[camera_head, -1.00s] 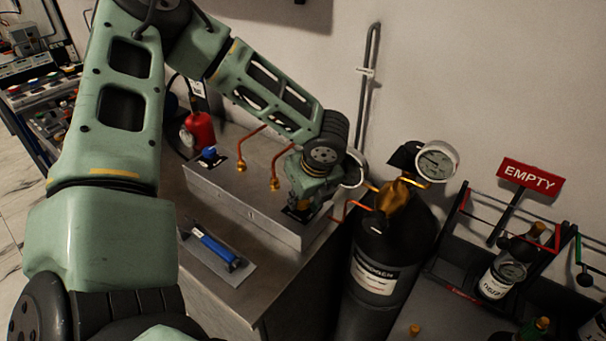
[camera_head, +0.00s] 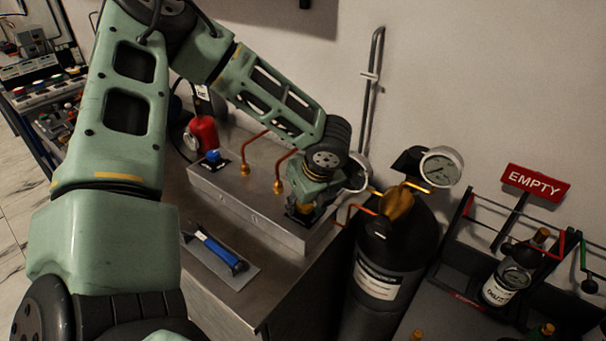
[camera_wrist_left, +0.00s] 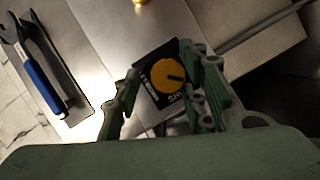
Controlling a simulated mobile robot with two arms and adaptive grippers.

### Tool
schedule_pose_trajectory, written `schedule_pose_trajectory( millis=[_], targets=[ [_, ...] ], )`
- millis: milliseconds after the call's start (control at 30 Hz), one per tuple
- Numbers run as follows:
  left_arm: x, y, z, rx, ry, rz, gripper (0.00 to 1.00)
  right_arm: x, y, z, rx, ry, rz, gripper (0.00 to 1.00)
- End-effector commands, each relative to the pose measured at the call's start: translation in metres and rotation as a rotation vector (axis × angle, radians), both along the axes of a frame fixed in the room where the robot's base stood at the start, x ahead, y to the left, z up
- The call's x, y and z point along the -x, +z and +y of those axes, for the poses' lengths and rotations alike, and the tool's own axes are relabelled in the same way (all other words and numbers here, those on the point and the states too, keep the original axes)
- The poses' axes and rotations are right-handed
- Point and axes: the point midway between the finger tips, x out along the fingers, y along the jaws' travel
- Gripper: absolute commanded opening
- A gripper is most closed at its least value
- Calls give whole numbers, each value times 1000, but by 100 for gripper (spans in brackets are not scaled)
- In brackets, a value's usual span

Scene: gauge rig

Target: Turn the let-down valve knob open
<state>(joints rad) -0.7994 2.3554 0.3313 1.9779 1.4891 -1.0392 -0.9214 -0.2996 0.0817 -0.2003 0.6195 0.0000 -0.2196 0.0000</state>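A round yellow knob (camera_wrist_left: 172,75) with a dark pointer mark sits on a black label plate (camera_wrist_left: 148,92) in the left wrist view. The plate's white lettering is only partly legible. In the head view the plate shows as a dark patch at the right end of a grey metal box (camera_head: 240,202), largely hidden by my gripper. My left gripper (camera_head: 303,208) points down over it. In the left wrist view its fingers (camera_wrist_left: 160,98) are spread, one on each side of the knob and plate. Contact with the knob cannot be told. My right gripper is not in view.
A blue knob (camera_head: 212,156) and copper pipes (camera_head: 280,172) stand on the box. A blue-handled tool (camera_head: 220,250) lies on the bench in front. A black cylinder (camera_head: 385,280) with a gauge (camera_head: 440,167) stands close to the right. An EMPTY sign (camera_head: 535,182) is farther right.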

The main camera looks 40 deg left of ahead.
Motion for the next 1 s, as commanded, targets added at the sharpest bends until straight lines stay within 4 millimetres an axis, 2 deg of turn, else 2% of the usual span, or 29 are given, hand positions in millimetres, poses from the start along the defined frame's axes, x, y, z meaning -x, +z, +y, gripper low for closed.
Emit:
schedule_pose_trajectory(
  millis=[167,600,800,1000],
  targets=[
    [-1,12,-5,1,-1,-6,38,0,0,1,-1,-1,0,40],
    [11,92,-36,-1,0,-4,38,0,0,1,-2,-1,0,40],
    [14,109,-43,-1,1,-1,38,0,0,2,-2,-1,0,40],
    [15,111,-44,-1,1,2,38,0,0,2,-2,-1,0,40]
  ],
)
